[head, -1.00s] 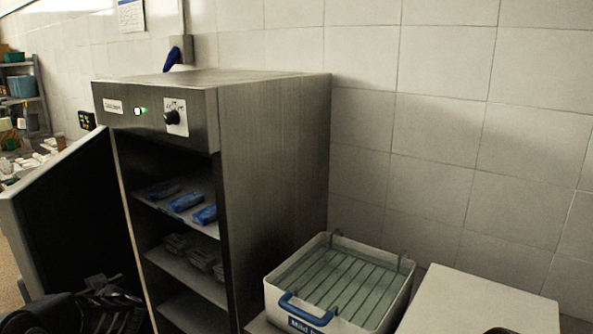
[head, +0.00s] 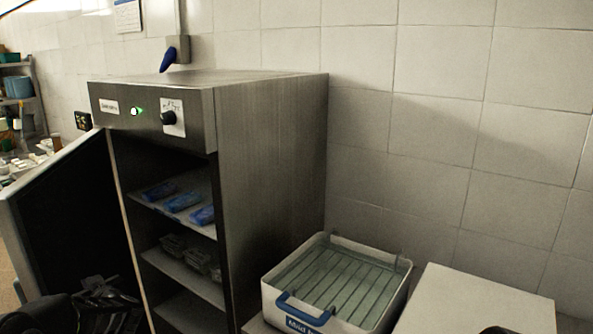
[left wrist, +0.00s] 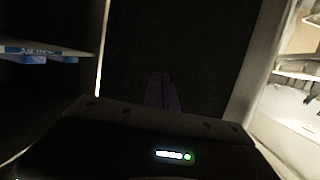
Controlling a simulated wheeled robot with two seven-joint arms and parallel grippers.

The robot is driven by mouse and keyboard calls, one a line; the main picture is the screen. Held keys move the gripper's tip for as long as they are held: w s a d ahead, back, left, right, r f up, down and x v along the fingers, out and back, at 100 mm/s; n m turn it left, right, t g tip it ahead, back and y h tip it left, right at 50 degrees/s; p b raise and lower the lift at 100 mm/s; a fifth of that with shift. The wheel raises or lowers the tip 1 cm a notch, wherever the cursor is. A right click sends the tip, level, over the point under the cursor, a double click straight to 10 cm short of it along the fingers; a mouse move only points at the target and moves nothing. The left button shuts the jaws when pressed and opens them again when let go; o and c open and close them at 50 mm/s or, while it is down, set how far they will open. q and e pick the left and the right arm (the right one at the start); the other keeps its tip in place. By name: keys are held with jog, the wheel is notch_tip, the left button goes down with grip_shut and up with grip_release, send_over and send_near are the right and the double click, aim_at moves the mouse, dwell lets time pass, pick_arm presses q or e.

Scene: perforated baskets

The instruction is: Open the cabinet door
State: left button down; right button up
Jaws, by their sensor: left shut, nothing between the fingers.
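The metal cabinet (head: 270,170) stands against the tiled wall. Its door (head: 62,215) is swung wide open to the left, with the dark inner face showing. The door also fills the middle of the left wrist view (left wrist: 190,45). My left gripper (left wrist: 162,92) is shut and empty, with its fingers pointing at the dark inner face. I cannot tell whether they touch it. In the head view my dark left arm and hand show at the lower left, in front of the door; the fingertips are hard to make out there.
Blue packs (head: 182,202) lie on the upper cabinet shelf, and clear containers (head: 197,260) on the one below. A white basin with a blue handle (head: 398,290) stands right of the cabinet, beside a white box (head: 475,300). Shelving (head: 20,95) stands far left.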

pick_arm(q)
jog(key=shift+a, duration=0.1)
dwell(0.4)
jog(key=s+a+b, duration=0.2)
jog(key=a, duration=0.9)
jog(key=shift+s, duration=0.25)
jog(key=shift+a, duration=0.1)
jog(key=a, duration=0.2)
jog(key=a+b, duration=0.1)
jog(key=a, duration=0.2)
jog(key=shift+s+a, duration=0.25)
jog(key=shift+a, duration=0.1)
jog(key=a+b, duration=0.1)
jog(key=a, duration=0.5)
